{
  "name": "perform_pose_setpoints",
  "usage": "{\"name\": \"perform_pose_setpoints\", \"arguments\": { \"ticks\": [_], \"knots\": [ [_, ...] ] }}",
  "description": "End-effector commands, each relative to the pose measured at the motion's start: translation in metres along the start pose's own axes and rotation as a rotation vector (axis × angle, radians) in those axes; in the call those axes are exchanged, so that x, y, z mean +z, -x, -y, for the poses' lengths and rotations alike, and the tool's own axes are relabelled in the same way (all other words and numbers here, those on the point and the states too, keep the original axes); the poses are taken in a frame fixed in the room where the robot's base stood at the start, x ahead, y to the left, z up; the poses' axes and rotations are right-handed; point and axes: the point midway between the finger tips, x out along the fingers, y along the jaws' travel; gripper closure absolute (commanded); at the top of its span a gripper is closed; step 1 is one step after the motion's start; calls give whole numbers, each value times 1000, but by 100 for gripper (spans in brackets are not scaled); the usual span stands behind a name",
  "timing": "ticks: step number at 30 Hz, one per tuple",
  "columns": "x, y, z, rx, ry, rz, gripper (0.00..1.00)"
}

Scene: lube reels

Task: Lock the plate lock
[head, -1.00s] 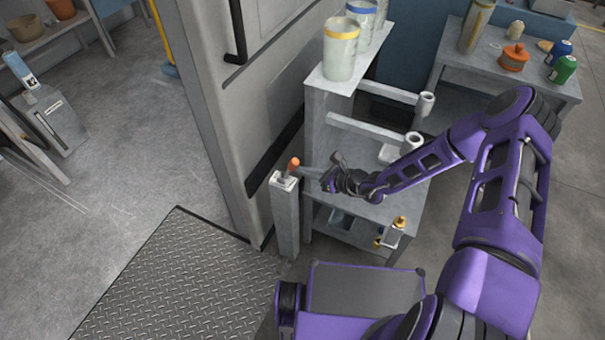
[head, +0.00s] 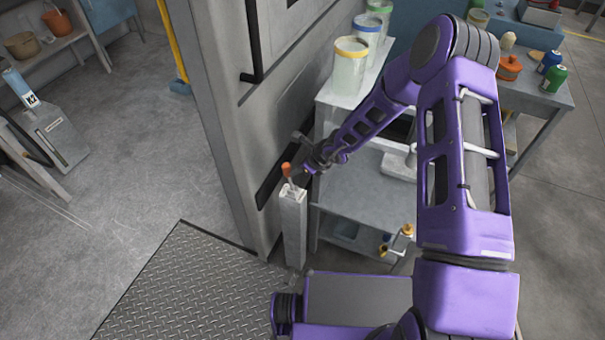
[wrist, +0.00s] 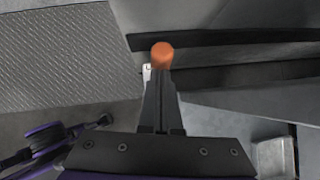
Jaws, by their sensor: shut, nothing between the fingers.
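The plate lock is a lever with an orange knob (head: 287,169) on top of a narrow grey post (head: 293,225), beside the ribbed metal floor plate (head: 190,285). In the head view the lever stands nearly upright, leaning slightly left. My gripper (head: 298,173) is right beside the knob, on its right. In the wrist view my gripper (wrist: 160,82) is shut and empty, its fingertips pointing at the orange knob (wrist: 162,56). The tips overlap the knob's lower edge there; I cannot tell whether they touch. The lever's shaft is mostly hidden behind the fingers in that view.
A grey wall panel with a dark strip (head: 283,160) stands just behind the post. A grey shelf unit (head: 365,200) is to the right, with jars (head: 350,68) on top. A second table (head: 535,92) stands at the far right. Open floor lies left.

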Motion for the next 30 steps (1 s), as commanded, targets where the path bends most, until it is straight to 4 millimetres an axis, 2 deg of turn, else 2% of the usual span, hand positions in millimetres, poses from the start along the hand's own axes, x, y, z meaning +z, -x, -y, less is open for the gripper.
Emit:
{"name": "perform_pose_setpoints", "arguments": {
  "ticks": [5,30],
  "knots": [
    [14,-11,-4,2,0,6,100],
    [23,4,-3,3,-4,7,100]
  ]
}}
